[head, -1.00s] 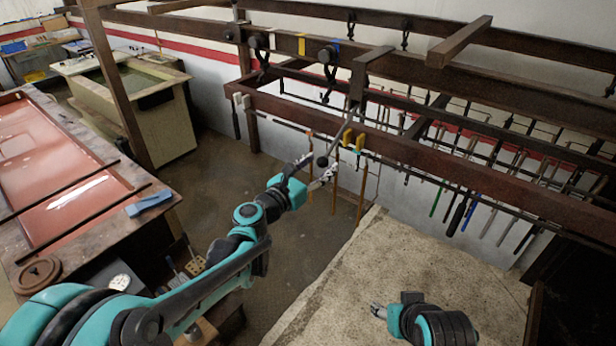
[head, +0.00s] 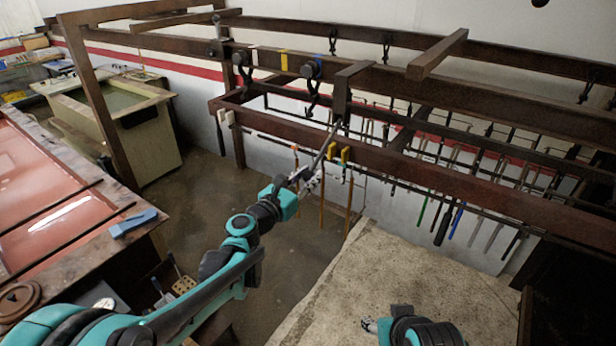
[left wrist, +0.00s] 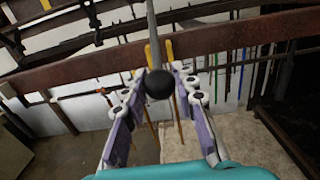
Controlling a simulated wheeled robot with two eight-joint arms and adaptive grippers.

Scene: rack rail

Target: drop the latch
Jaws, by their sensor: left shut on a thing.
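The latch is a grey lever (head: 325,146) that slants down and left from a dark bracket (head: 343,95) on the rack's beam. Its rod (left wrist: 151,35) and black ball knob (left wrist: 159,85) show in the left wrist view. My left gripper (head: 308,180) is at the lever's lower end, and its fingers (left wrist: 160,92) are on either side of the knob, shut on it. In the head view the gripper mostly hides the knob. My right gripper (head: 369,325) is low in the head view, away from the latch; its opening is too small to judge.
Several tools (head: 450,222) hang at the right. A pale slab (head: 400,265) lies below. A bench with red panels (head: 60,190) stands left.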

